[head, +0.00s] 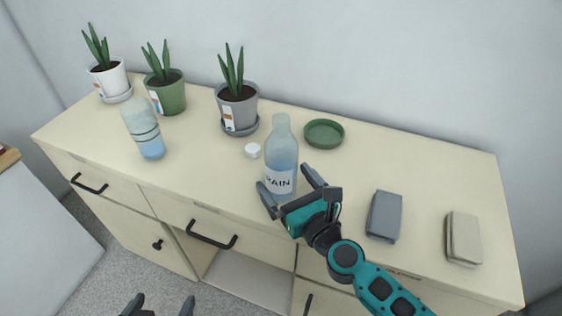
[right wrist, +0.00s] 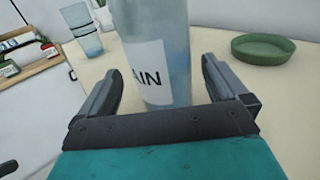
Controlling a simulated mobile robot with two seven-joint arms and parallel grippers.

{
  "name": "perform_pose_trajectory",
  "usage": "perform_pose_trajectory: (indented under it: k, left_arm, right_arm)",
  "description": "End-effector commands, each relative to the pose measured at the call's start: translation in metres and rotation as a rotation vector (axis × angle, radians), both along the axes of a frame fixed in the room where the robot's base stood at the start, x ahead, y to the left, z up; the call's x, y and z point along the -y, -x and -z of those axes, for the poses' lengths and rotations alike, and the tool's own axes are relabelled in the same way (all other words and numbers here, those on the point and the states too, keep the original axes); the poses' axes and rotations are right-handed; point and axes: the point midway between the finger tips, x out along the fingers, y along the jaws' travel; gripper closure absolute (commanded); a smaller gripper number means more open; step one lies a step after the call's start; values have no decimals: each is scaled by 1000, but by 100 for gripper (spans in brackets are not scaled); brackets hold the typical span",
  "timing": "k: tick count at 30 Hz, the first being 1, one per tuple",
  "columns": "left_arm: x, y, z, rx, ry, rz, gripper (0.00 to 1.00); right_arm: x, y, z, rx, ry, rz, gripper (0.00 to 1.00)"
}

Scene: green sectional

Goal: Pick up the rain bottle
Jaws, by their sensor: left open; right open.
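The rain bottle (head: 281,157) is a clear bluish bottle with a white label reading "RAIN". It stands upright on the cabinet top near the front edge, and in the right wrist view (right wrist: 158,50) it fills the middle. My right gripper (head: 290,187) is open, with one finger on each side of the bottle's lower part. In the right wrist view its fingers (right wrist: 160,80) flank the bottle with gaps visible. Whether the palm touches the bottle I cannot tell. My left gripper (head: 160,304) is open and empty at the bottom edge of the head view, below the cabinet top.
On the cabinet top (head: 350,165) are a second bottle or glass (head: 143,128), a small white cap (head: 252,150), a green dish (head: 324,133), and potted plants (head: 238,105) along the back. A grey block (head: 384,215) and a beige block (head: 463,238) lie at right, near my right arm.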

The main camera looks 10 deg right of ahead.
Motion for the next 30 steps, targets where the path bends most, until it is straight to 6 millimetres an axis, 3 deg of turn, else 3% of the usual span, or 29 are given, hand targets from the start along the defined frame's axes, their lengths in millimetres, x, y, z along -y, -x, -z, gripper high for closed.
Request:
perform_pose_trajectory:
  k: [12, 21, 30]
  left_arm:
    - [-1, -2, -5, 3, -2, 0, 0]
    - [-1, 0, -4, -1, -2, 0, 0]
    - [-1, 3, -3, -6, -2, 0, 0]
  right_arm:
    - [-11, -47, 1, 1, 0, 0, 0]
    - [-13, -51, 1, 1, 0, 0, 0]
    - [-13, -50, 1, 1, 0, 0, 28]
